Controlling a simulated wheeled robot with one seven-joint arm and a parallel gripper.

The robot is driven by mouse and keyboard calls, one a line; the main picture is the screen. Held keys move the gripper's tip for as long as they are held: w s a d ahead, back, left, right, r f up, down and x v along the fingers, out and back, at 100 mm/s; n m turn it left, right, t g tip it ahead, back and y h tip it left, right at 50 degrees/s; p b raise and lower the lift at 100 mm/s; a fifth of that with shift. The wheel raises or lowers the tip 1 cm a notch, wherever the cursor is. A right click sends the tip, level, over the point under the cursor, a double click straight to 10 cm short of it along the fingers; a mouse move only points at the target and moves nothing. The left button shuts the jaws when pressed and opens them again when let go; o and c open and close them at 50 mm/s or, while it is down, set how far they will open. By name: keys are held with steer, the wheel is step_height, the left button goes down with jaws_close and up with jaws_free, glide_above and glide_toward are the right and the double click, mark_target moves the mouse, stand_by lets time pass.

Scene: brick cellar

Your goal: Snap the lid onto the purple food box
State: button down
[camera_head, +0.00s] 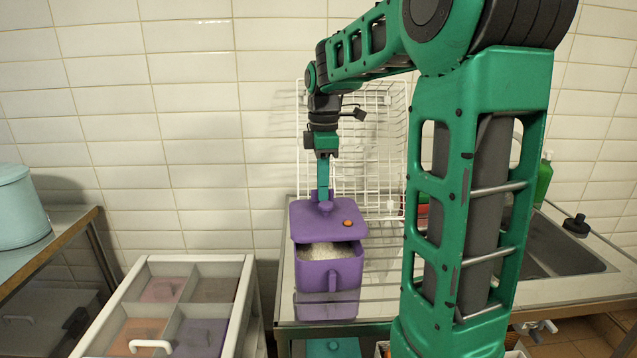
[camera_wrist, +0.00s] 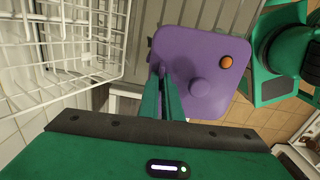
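The purple food box (camera_head: 330,278) stands upright on the metal counter, with white grain-like contents showing at its open front. The purple lid (camera_head: 303,222), with a round knob and an orange button, is above the box's rear part, and a gap shows between its front edge and the box rim. My gripper (camera_head: 323,193) comes down from above to the lid's far part. In the wrist view its fingers (camera_wrist: 163,78) are close together on a small upright purple part at the lid's (camera_wrist: 185,48) edge, beside the knob. The box is hidden under the lid there.
A white wire rack (camera_head: 375,130) stands behind the box against the tiled wall. A divided tray (camera_head: 240,285) with coloured pieces is at the left front. A pale blue pot (camera_head: 20,210) sits far left. A sink (camera_head: 555,248) and green bottle (camera_head: 544,180) are right.

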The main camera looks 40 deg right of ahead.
steer(key=shift+s+f, duration=0.1)
steer(key=shift+f, duration=2.1)
steer(key=shift+d, duration=0.1)
steer(key=shift+f, duration=0.25)
stand_by(0.7)
steer(key=c, duration=1.4)
jaws_free()
steer(key=shift+r, duration=0.15)
steer(key=shift+r, duration=3.35)
